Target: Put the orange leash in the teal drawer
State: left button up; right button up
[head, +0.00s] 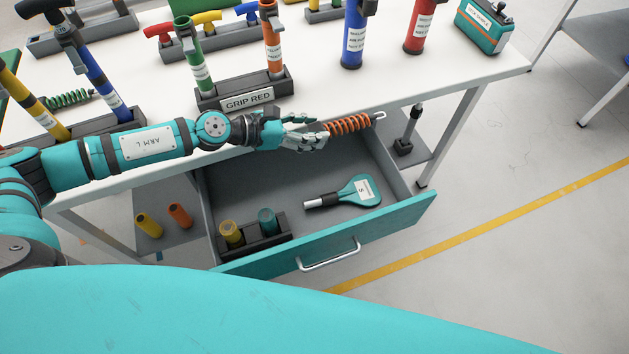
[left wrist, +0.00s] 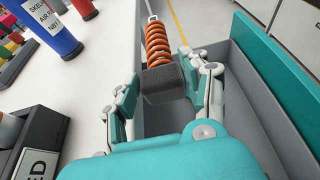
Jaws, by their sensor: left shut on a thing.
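The orange leash (head: 349,125) is a coiled cord with a metal clip at its far end. My left gripper (head: 318,136) is shut on the leash's near end and holds it above the open drawer, near its back right. In the left wrist view the orange coil (left wrist: 157,45) points away from me, with a dark block-like end (left wrist: 162,84) between the fingers (left wrist: 162,92). The teal drawer (head: 395,223) is pulled out below the white table and has a grey inside. My right gripper is not in view.
In the drawer lie a teal paddle-shaped tool (head: 360,190) and a dark holder (head: 254,244) with yellow and teal cylinders. The drawer's middle floor is bare. The white table (head: 330,85) carries pumps, a GRIP RED rack (head: 245,90) and blue and red cylinders near the back.

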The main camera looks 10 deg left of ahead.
pick_arm(q)
notch_tip(320, 180, down, 15)
jog(key=b, duration=0.4)
jog(key=shift+r, duration=0.15)
jog(key=shift+f+b, duration=0.85)
jog(key=shift+f, duration=1.55)
jog(key=shift+f, duration=0.2)
jog(key=o, duration=1.2)
jog(key=shift+r, duration=0.25)
jog(key=v, duration=1.2)
jog(key=shift+s+p, duration=0.1)
jog(key=shift+p, duration=0.25)
